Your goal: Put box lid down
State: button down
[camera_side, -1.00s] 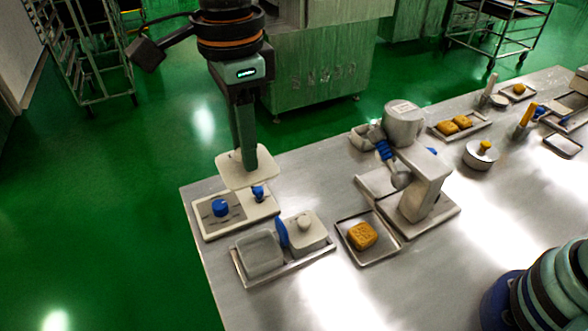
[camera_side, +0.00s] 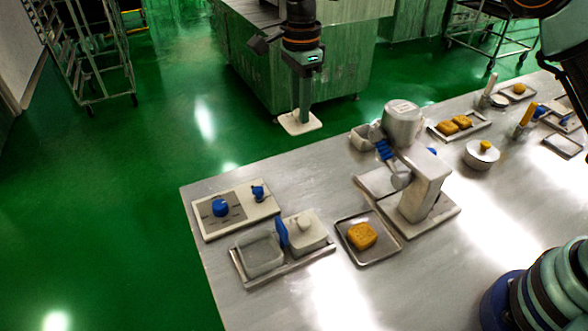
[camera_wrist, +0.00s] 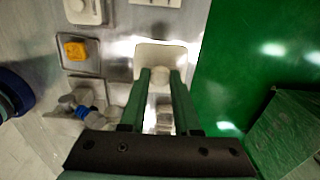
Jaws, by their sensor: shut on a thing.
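The box lid (camera_side: 300,125), a pale rounded square plate, hangs below my gripper (camera_side: 301,112) in the side view. It is held in the air near the table's far edge in the picture. In the wrist view my gripper (camera_wrist: 159,74) is shut on the knob of the lid (camera_wrist: 160,52), with one green finger on each side. An open pale box (camera_side: 260,256) stands in a metal tray at the table's front left.
A control panel (camera_side: 237,207) with blue knobs lies at the table's left edge. A grey machine (camera_side: 420,185) stands mid-table. A tray (camera_side: 367,257) holds an orange block (camera_side: 361,236). The table (camera_side: 330,185) is bare between panel and machine.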

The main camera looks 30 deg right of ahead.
notch_tip(320, 180, down, 16)
jog(key=shift+r, duration=0.25)
jog(key=shift+f, duration=0.15)
jog(key=c, duration=0.6)
grip_release()
jog(key=shift+c, duration=0.2)
